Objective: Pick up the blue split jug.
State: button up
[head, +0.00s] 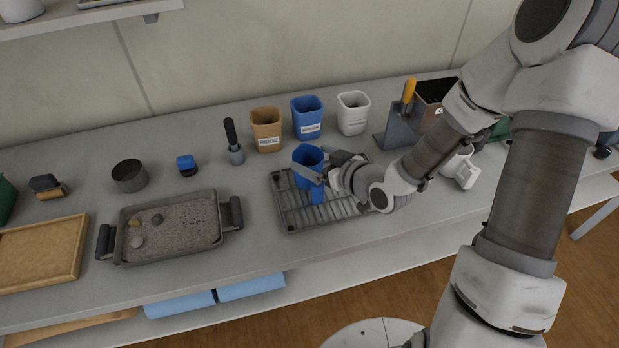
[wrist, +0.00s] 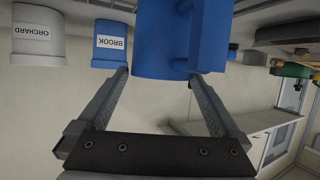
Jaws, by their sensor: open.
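The blue split jug (head: 308,157) stands on the wire rack (head: 286,212) in the middle of the bench. Its open top shows in the head view, and its lower part is partly covered by my gripper. My gripper (head: 323,168) is open at the jug's right side, with one finger across the near side of the jug. In the wrist view, which is upside down, the jug (wrist: 160,38) fills the top middle, with a protruding blue part at its right. The open fingertips of my gripper (wrist: 158,76) reach its two sides; contact cannot be told.
Behind the rack stand an orange cup (head: 266,130), a blue cup labelled BROOK (wrist: 112,45) and a white cup labelled ORCHARD (wrist: 38,35). A tray of soil (head: 172,228) lies to the left. A grey holder with a yellow-handled tool (head: 408,92) stands right of the cups.

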aim_at(300, 155)
jog(key=x, duration=0.4)
jog(key=shift+w+a+f, duration=0.15)
jog(key=shift+f, duration=0.3)
jog(key=c, duration=1.2)
jog(key=shift+o, duration=0.2)
jog(key=shift+r, duration=0.1)
